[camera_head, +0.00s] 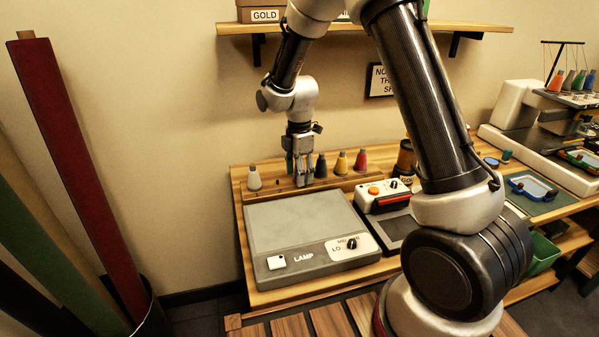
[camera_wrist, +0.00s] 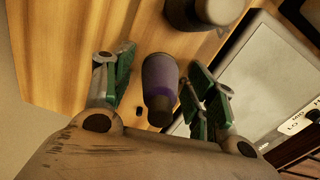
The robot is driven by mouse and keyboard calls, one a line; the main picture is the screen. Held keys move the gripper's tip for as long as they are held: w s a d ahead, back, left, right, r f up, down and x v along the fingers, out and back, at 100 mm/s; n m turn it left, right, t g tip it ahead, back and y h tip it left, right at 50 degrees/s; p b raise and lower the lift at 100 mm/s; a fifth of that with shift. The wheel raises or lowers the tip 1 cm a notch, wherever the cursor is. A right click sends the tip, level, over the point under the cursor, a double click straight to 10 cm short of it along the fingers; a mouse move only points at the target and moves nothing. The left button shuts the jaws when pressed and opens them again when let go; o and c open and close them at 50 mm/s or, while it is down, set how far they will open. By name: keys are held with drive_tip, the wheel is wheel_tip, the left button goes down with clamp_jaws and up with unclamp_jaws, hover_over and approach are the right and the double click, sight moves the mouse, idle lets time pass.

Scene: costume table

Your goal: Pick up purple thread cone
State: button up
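The purple thread cone (camera_wrist: 160,78) shows in the wrist view between the two green-padded fingers of my gripper (camera_wrist: 160,72). A narrow gap shows on its left, and the right finger is very close to it. The fingers stand apart, so my gripper is open around the cone. In the head view my gripper (camera_head: 303,178) points down at the thread row behind the lamp panel. The purple cone cannot be made out there, as my gripper covers that spot.
A white cone (camera_head: 254,178) stands to the left; dark blue (camera_head: 321,166), yellow (camera_head: 341,163) and red (camera_head: 361,160) cones stand to the right. The grey lamp panel (camera_head: 290,225) lies in front. A wall shelf (camera_head: 480,28) is above. An orange-button box (camera_head: 378,200) sits right.

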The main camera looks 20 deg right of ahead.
drive_tip(key=c, duration=0.8)
